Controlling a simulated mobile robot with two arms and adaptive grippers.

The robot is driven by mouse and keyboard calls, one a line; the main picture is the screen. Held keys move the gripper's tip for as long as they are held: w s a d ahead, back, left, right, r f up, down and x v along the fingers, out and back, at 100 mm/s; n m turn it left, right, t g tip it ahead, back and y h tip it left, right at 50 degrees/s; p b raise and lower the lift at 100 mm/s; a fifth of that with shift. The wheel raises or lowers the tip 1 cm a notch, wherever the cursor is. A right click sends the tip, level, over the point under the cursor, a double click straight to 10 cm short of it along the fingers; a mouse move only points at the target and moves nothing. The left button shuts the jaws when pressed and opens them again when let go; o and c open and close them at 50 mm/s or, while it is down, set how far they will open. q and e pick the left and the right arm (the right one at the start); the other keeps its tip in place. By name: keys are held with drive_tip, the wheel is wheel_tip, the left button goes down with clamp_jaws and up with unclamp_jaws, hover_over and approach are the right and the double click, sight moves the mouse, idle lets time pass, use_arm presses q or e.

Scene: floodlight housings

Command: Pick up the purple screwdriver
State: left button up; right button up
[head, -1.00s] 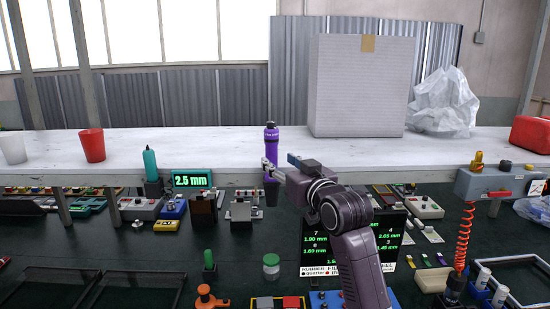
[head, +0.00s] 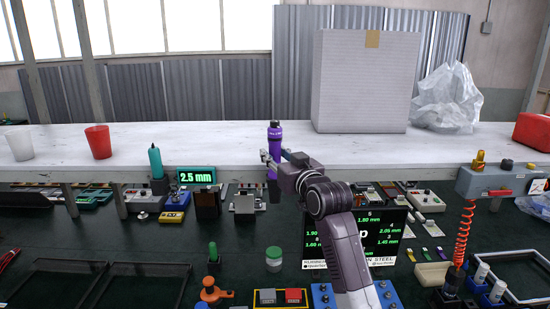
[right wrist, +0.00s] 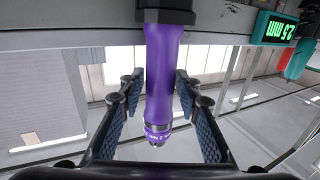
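The purple screwdriver (head: 275,136) stands upright at the front edge of the white shelf in the head view, its lower end in a dark holder (head: 274,191). In the right wrist view its purple handle (right wrist: 165,75) runs down the middle, with the dark holder at the top. My right gripper (head: 268,160) is at the handle. Its two fingers are open, one on each side of the handle, with a gap showing on both sides. My left gripper is not in view.
A teal screwdriver (head: 156,162) and a green "2.5 mm" display (head: 196,177) are to the left. Red cup (head: 98,142) and white cup (head: 20,145) stand on the shelf. A large box (head: 362,85) is behind, right. A red coiled hose (head: 464,237) hangs at right.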

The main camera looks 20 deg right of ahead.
clamp_jaws()
drive_tip(key=shift+r, duration=0.1)
